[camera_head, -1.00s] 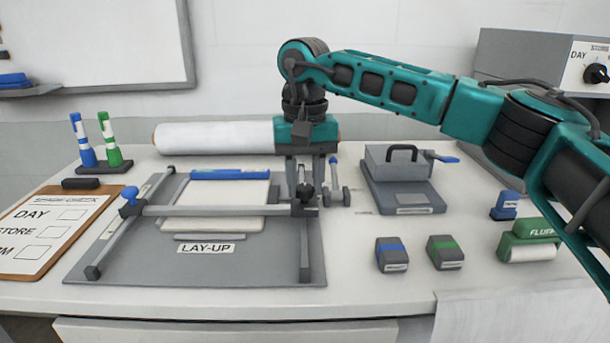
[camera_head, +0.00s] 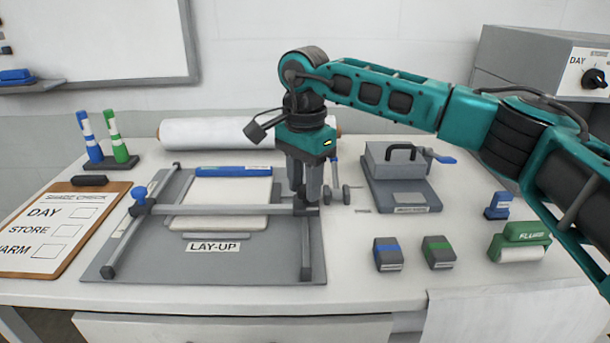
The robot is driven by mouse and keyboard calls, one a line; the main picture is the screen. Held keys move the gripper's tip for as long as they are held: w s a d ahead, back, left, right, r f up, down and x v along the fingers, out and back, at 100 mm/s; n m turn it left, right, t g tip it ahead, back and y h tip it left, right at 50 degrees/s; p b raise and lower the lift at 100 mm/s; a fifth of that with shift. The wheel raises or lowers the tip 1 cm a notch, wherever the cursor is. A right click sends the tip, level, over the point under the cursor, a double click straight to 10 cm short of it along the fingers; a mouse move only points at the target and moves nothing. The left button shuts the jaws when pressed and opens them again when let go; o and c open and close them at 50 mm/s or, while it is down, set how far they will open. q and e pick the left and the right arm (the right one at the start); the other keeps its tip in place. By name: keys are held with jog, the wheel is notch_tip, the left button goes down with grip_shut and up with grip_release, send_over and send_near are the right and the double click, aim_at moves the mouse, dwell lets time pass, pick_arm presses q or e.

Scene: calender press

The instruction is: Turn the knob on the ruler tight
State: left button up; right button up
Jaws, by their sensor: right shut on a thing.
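The ruler (camera_head: 225,210) is a grey bar lying across the LAY-UP board (camera_head: 250,262), carried on two side rails. A blue knob (camera_head: 139,193) stands at its left end. At its right end is a dark clamp (camera_head: 307,210), where the other knob is hidden between my fingers. My right gripper (camera_head: 304,200) points straight down there and is shut on that knob. My left gripper is not in view.
A white roll (camera_head: 215,132) lies behind the board, close to my right wrist. A grey device with a black handle (camera_head: 400,185) stands to the right. Blue and green blocks (camera_head: 388,254) sit in front of it. A clipboard (camera_head: 60,225) lies at the left.

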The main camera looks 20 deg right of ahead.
jog(key=shift+m, duration=0.9)
jog(key=shift+w+m+p, duration=0.1)
jog(key=shift+m+p, duration=0.3)
jog(key=shift+m, duration=0.6)
jog(key=m+p, duration=0.1)
jog(key=m, duration=0.9)
jog(key=shift+w+m+p, duration=0.1)
jog(key=shift+m+p, duration=0.2)
jog(key=shift+m, duration=0.1)
jog(key=shift+d+m, duration=0.1)
jog(key=shift+m, duration=1.7)
jog(key=o, duration=1)
jog(key=shift+o, duration=0.2)
jog(key=shift+r, duration=0.1)
